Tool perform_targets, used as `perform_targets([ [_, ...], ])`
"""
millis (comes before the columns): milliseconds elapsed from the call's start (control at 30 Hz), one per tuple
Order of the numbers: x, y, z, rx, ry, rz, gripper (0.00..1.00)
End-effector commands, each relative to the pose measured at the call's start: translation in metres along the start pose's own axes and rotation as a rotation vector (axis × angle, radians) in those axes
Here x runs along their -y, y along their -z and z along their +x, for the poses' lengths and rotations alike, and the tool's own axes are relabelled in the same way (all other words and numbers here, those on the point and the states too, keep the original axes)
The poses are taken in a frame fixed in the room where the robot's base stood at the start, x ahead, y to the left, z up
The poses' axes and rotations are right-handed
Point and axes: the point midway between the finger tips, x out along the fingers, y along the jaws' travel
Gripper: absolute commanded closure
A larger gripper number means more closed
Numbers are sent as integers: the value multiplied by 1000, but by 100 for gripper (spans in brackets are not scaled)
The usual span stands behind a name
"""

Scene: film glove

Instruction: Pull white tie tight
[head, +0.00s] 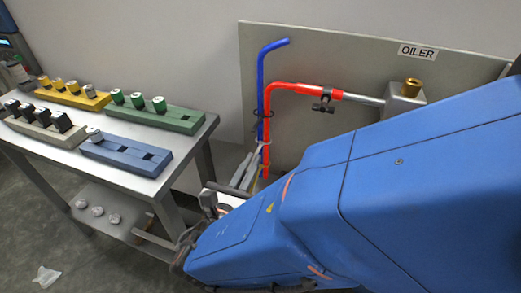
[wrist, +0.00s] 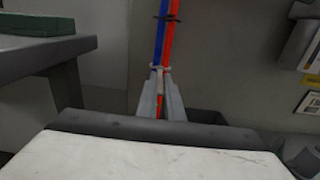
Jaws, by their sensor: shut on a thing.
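A blue hose (head: 261,85) and a red hose (head: 267,108) hang side by side in front of the grey panel; in the wrist view the blue hose (wrist: 159,40) is left of the red hose (wrist: 171,42). The white tie (wrist: 158,68) shows as a small pale band across both hoses at my fingertips. In the head view I cannot clearly make it out from the fingers. My gripper (wrist: 160,78) is shut on the white tie, its grey fingers pointing at the hoses. It also shows in the head view (head: 262,150), partly hidden by my blue arm.
A black tie (wrist: 166,18) circles both hoses above the gripper. A table (head: 150,180) with coloured blocks stands at left.

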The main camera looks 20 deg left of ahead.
Motion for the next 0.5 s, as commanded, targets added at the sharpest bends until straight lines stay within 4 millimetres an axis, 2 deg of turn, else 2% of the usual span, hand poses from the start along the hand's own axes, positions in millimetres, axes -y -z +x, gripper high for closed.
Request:
perform_targets([
  [133, 0, 0, -10, 0, -2, 0, 100],
  [433, 0, 0, -11, 0, 0, 0, 100],
  [500, 0, 0, -11, 0, 0, 0, 81],
])
